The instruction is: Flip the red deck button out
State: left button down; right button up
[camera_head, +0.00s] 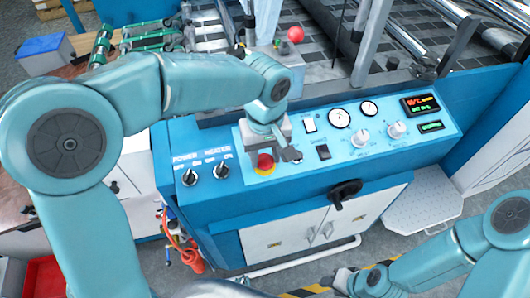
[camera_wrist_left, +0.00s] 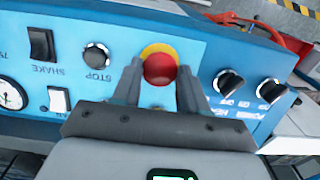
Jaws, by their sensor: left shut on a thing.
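The red deck button (camera_wrist_left: 160,69) is a round red mushroom button on a yellow ring, on the sloped blue control panel. In the left wrist view it sits between the fingertips of my left gripper (camera_wrist_left: 160,88), which is shut on it. In the head view the red button (camera_head: 265,161) shows just below my left gripper (camera_head: 272,150), which partly covers the panel there. My right gripper (camera_head: 355,284) is low at the bottom right of the head view, away from the panel; its fingers are too unclear to tell their state.
Power and heater knobs (camera_head: 205,173) stand left of the button. A grey stop button (camera_wrist_left: 96,55) is beside the red one.

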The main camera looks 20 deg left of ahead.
aim_at(265, 161)
pick_arm(q)
jog(key=c, duration=0.6)
grip_release()
jog(key=shift+r, duration=0.15)
notch_tip(265, 161, up, 16)
jog(key=shift+r+p, duration=0.2)
jog(key=shift+p, duration=0.65)
jog(key=shift+s+f, duration=0.1)
jog(key=shift+s, duration=0.05)
